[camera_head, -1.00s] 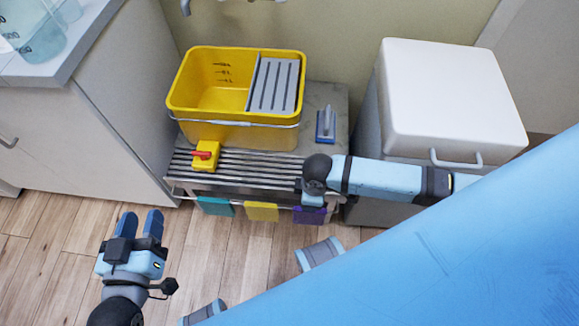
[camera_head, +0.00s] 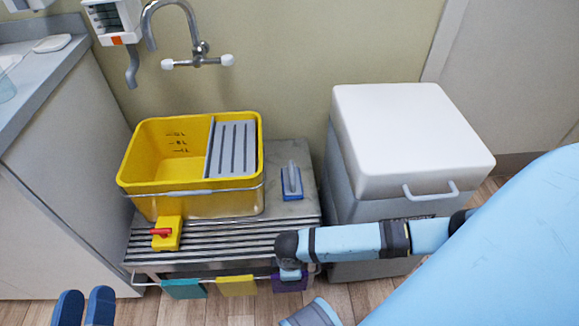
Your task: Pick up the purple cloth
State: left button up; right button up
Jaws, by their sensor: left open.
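The purple cloth (camera_head: 289,286) hangs at the right end of the front rail of a low slatted stand. Part of my right arm is in front of it and hides much of it, so only its lower part and a bit of its edge show. My left gripper (camera_head: 84,308) is at the bottom left edge of the picture, its two fingers apart and empty. It is well to the left of the purple cloth, in front of the cabinet. I cannot make out my right gripper's fingers.
A teal cloth (camera_head: 184,289) and a yellow cloth (camera_head: 236,286) hang left on the same rail. The stand (camera_head: 292,212) bears a yellow bucket (camera_head: 205,202), a yellow block with a red part (camera_head: 167,234) and a blue brush (camera_head: 291,184). A white-lidded bin (camera_head: 408,130) stands right.

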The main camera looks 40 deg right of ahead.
notch_tip(320, 180, down, 2)
jog(key=shift+f, duration=0.15)
pick_arm(q)
jog(key=shift+w+f+g, duration=0.1)
jog(key=shift+f+g, duration=0.3)
jog(key=shift+f, duration=0.5)
pick_arm(e)
grip_shut()
pick_arm(q)
jog(key=shift+d, duration=0.1)
jog(key=shift+r, duration=0.15)
